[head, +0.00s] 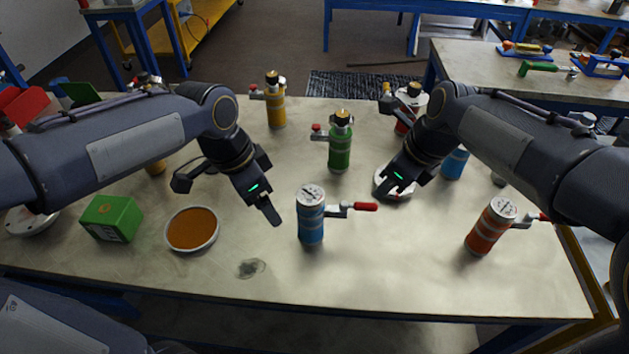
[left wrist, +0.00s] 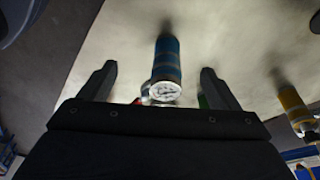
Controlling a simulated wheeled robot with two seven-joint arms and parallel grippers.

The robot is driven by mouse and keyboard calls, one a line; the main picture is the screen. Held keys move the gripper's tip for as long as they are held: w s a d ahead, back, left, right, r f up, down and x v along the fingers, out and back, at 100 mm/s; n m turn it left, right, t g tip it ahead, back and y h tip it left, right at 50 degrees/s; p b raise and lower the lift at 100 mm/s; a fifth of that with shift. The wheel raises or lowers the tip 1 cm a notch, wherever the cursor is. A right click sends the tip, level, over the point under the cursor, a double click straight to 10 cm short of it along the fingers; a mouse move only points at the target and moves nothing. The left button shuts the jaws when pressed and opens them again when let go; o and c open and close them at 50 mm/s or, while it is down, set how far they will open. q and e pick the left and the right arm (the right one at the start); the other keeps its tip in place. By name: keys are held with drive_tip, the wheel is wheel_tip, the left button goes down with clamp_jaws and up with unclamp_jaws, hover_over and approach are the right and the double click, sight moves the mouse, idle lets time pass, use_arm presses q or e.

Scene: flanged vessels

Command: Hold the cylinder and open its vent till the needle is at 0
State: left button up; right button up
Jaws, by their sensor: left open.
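A blue cylinder (head: 311,229) stands upright near the front middle of the table, with a white gauge (head: 311,195) on top. A red-handled vent lever (head: 365,207) sticks out to its right. The needle is too small to read. My left gripper (head: 225,197) is open and empty, left of and above the blue cylinder. In the left wrist view the cylinder (left wrist: 167,60) appears between the two fingers, apart from them. My right gripper (head: 395,183) is up and right of the lever, not touching it; its finger gap cannot be made out.
An orange-red cylinder (head: 482,234) with a gauge and red lever stands at right. Green (head: 340,157) and yellow (head: 276,111) cylinders stand behind. A green box (head: 112,218) and an orange-filled dish (head: 191,229) are at left. The front table strip is mostly clear.

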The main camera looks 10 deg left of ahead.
sight(314, 194)
use_arm(q)
drive_tip(key=w+d+f+m, duration=0.1)
drive_tip(key=w+d+m, duration=0.1)
drive_tip(key=w+d+f+m+g+y, duration=0.1)
drive_tip(key=w+d+m, duration=0.1)
drive_tip(key=w+d, duration=0.1)
drive_tip(key=w+d+f+m+y, duration=0.1)
drive_tip(key=w+d+f+m, duration=0.1)
drive_tip(key=w, duration=0.1)
drive_tip(key=shift+d+m+g, duration=0.3)
drive_tip(key=shift+w+d+f, duration=0.15)
drive_tip(key=shift+w+d, duration=0.1)
drive_tip(key=shift+d, duration=0.05)
drive_tip(key=shift+f+m, duration=0.3)
drive_tip(key=shift+f, duration=3.6)
drive_tip(key=c, duration=1.5)
